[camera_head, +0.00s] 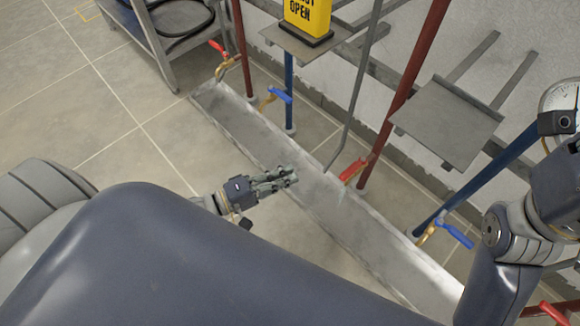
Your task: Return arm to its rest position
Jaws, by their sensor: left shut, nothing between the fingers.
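My left gripper (290,175) is in the middle of the head view, in front of the long grey metal channel (240,130). Its fingers are together and hold nothing. Its forearm is mostly hidden behind my dark body in the foreground. Part of my right arm comes in at the right edge, and its gripper is not in view.
Valves with red (354,169) and blue (456,236) handles sit on red and blue pipes by the wall. A yellow sign (307,14) stands on a small shelf. A grey plate (450,118) juts out at right. A metal cart (185,25) stands upper left. Tiled floor (110,110) at left is clear.

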